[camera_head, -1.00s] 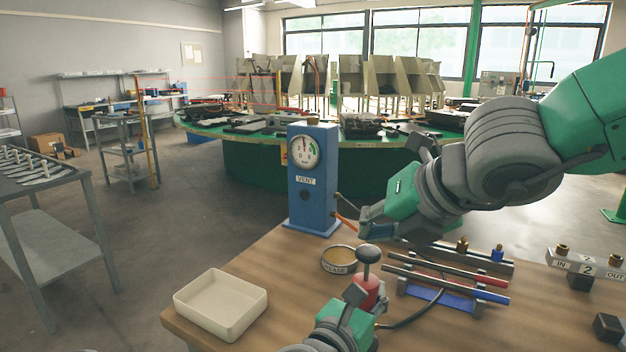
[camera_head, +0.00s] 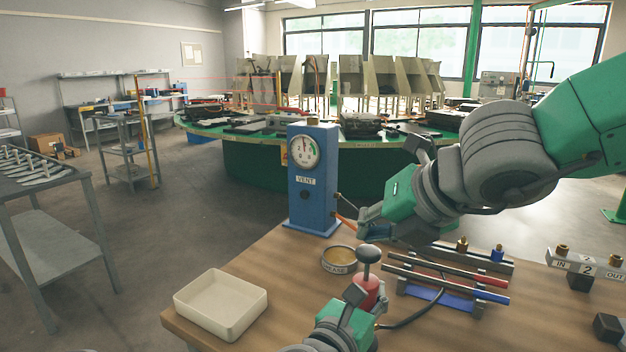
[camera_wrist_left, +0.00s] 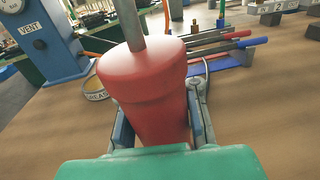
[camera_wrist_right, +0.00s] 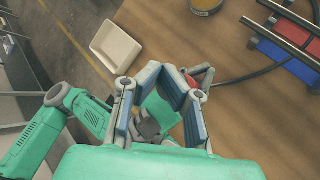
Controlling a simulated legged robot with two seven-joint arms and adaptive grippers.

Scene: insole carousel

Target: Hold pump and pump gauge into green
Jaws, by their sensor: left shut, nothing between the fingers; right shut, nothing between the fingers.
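My left gripper (camera_head: 355,304) is at the pump's body. In the left wrist view the pump (camera_wrist_left: 150,95) fills the middle, with finger parts on both sides and their tips hidden. My right gripper (camera_head: 366,230) is shut and empty, just above and behind the handle; its fingers (camera_wrist_right: 168,76) converge in the right wrist view. The round gauge (camera_head: 303,151) on the blue VENT post (camera_head: 313,190) has its needle about upright, with a green band at right.
A cream tray (camera_head: 221,304) lies at the table's left edge. A round grease tin (camera_head: 339,260) is behind the pump. A rack with red and blue bars (camera_head: 445,280) and a black hose lie to the right, beside the IN/OUT block (camera_head: 587,264).

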